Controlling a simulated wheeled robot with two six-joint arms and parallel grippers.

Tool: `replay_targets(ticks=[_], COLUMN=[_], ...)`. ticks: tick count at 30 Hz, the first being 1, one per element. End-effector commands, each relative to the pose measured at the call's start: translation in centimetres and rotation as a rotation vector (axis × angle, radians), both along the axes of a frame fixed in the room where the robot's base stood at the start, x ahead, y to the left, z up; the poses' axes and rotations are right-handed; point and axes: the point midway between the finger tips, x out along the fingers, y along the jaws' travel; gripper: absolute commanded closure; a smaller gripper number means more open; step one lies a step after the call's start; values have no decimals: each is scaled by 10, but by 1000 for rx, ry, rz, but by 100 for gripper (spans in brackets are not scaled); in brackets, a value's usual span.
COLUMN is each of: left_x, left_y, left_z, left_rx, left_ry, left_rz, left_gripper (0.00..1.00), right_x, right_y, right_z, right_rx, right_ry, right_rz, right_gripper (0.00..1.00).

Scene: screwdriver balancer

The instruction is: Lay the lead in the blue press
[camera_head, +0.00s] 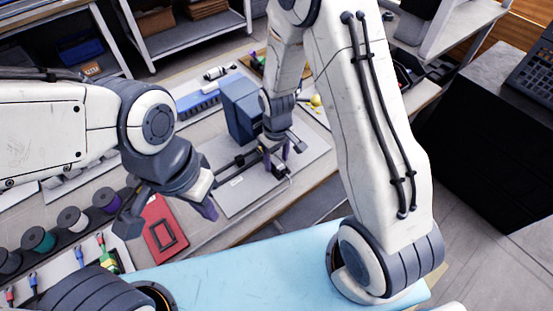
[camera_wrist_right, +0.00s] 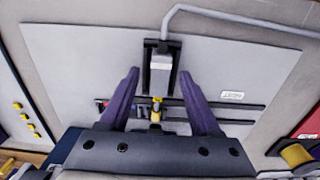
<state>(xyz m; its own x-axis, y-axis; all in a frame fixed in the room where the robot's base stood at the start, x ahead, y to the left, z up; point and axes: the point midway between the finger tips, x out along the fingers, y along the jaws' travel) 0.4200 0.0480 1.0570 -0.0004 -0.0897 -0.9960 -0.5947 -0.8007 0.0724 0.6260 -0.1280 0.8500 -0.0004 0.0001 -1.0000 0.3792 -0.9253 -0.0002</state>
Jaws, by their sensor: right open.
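The blue press (camera_head: 240,108) stands on a grey plate on the bench, left of my right gripper. My right gripper (camera_head: 278,160) is low over that plate. In the right wrist view, my right gripper (camera_wrist_right: 159,75) is open, its purple fingers apart on either side of a black holder (camera_wrist_right: 149,55). A grey block with a yellow tip, seemingly the lead's end (camera_wrist_right: 160,65), sits in the holder between the fingers. A grey cable (camera_wrist_right: 230,15) runs from it to the right. My left gripper (camera_head: 165,205) hangs near a red tray; its jaw gap is unclear.
The grey plate (camera_wrist_right: 85,65) carries a black rail (camera_wrist_right: 235,105). The red tray (camera_head: 165,228) and several spools (camera_head: 72,218) are at the lower left. A light blue surface (camera_head: 240,265) is in front. A blue rack (camera_head: 195,103) is behind.

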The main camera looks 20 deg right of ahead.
Motion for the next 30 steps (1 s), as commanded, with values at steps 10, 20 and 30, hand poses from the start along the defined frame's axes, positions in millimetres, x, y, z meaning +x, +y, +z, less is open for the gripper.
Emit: replay_targets(ticks=[10, 20, 30], left_x=[0, 0, 0], left_y=[0, 0, 0], left_z=[-2, -2, -2], left_rx=[0, 0, 0], left_ry=[0, 0, 0], left_rz=[0, 0, 0], left_gripper=[100, 100, 100], right_x=[1, 0, 0], right_y=[0, 0, 0], right_z=[64, 99, 100], right_rx=[1, 0, 0], right_ry=[-6, 0, 0], right_rz=[0, 0, 0], right_gripper=[36, 36, 36])
